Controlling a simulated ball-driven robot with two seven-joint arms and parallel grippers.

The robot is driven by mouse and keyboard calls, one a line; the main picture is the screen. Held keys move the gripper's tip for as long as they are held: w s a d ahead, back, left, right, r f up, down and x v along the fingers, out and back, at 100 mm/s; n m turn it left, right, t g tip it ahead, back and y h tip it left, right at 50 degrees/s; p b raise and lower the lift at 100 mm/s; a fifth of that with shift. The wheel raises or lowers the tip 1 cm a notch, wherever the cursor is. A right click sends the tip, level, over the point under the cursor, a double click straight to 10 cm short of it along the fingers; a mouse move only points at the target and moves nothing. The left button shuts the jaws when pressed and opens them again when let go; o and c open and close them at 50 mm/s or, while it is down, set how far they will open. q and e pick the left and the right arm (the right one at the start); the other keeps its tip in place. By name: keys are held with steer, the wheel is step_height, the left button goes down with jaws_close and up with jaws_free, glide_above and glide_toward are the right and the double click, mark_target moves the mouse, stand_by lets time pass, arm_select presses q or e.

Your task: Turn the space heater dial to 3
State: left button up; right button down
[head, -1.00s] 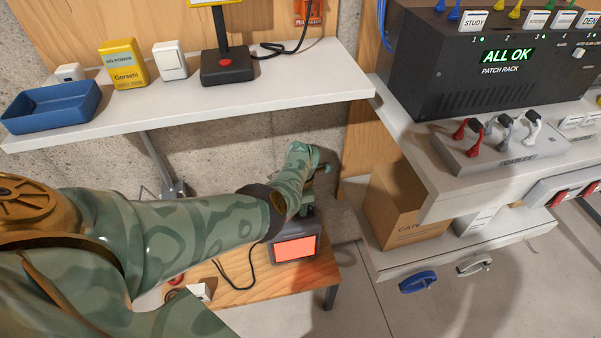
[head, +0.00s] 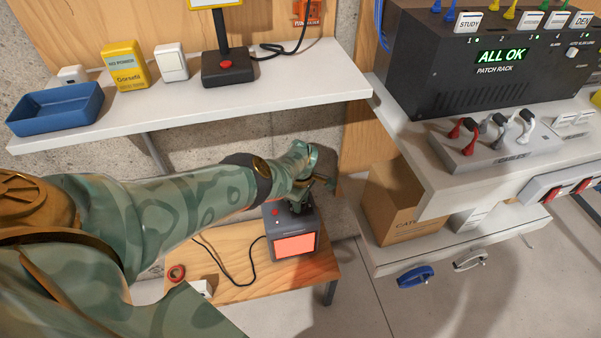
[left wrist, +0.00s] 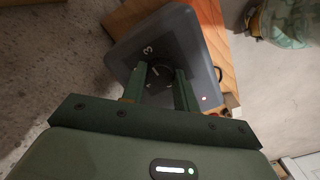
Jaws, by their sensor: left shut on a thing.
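The space heater (head: 304,222) is a dark grey box with a glowing orange-red front, standing on a low wooden bench. My left gripper (head: 318,182) is over its top, reaching down from the left. In the left wrist view, the heater's top panel (left wrist: 188,45) shows a white 3 and a small red light. There my left gripper (left wrist: 167,88) has its two green fingers on either side of the dark dial (left wrist: 160,72), shut on it. The dial is mostly hidden between the fingers, and I cannot tell where it points. My right gripper is not in view.
A white shelf (head: 300,97) with a blue tray (head: 55,108) is above. A cardboard box (head: 398,205) and the black patch rack (head: 490,70) stand to the right.

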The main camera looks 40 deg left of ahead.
arm_select(q)
steer(key=shift+m, duration=0.4)
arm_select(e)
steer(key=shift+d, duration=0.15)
arm_select(q)
steer(key=o, duration=1)
step_height(320, 180, up, 8)
steer(key=p, duration=0.5)
steer(key=shift+f, duration=0.3)
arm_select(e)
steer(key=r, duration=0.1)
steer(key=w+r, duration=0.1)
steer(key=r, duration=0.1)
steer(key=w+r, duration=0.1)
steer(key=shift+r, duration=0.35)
